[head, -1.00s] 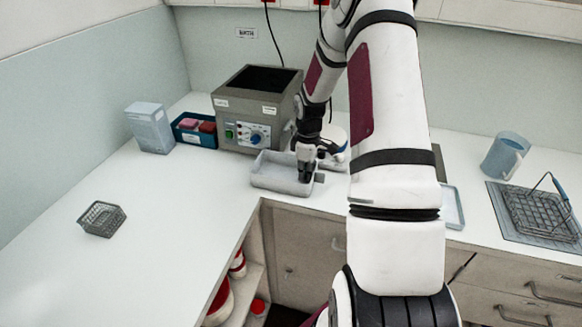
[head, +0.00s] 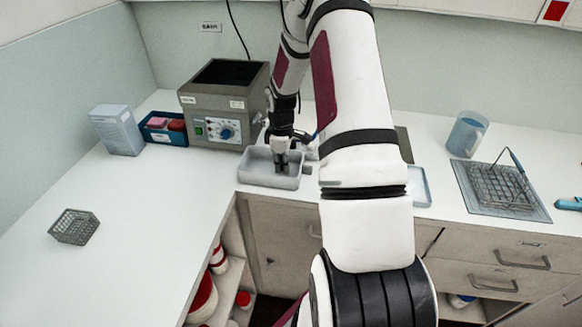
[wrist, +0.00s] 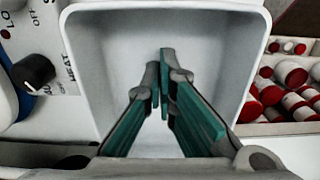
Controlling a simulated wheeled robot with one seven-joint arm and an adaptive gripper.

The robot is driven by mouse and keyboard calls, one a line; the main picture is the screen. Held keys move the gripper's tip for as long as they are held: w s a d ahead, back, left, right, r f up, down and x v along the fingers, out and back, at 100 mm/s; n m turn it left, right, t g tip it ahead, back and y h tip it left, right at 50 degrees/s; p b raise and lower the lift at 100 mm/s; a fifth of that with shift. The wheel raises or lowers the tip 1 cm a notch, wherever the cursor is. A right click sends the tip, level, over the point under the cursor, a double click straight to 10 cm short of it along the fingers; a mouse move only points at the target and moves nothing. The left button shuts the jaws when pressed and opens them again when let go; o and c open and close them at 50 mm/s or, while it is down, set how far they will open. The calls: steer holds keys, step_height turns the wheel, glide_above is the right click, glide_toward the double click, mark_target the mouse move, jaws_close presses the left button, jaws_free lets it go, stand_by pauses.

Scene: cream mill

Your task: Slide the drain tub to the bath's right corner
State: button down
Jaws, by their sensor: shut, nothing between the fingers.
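The drain tub (head: 260,181) is a shallow, light grey open tray. It stands on the counter in front of the bath's right part, close to the counter's inner corner. The bath (head: 222,105) is a grey box with a dark open top and a blue dial on its front. My gripper (head: 282,172) points down into the tub, right of its middle. In the wrist view my gripper (wrist: 161,80) has its green-padded fingers together inside the tub (wrist: 85,50), with nothing between them. I cannot tell whether the fingertips touch the tub.
A blue bin with coloured blocks (head: 164,138) and a pale box (head: 117,130) stand left of the bath. A wire basket (head: 74,227) sits on the left counter. A blue jug (head: 467,134) and a wire rack (head: 500,186) stand right. My arm hides some counter.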

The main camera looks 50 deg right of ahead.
step_height(320, 180, up, 10)
steer(key=shift+w+a+b, duration=0.15)
steer(key=shift+w+b, duration=0.1)
steer(key=shift+b, duration=0.2)
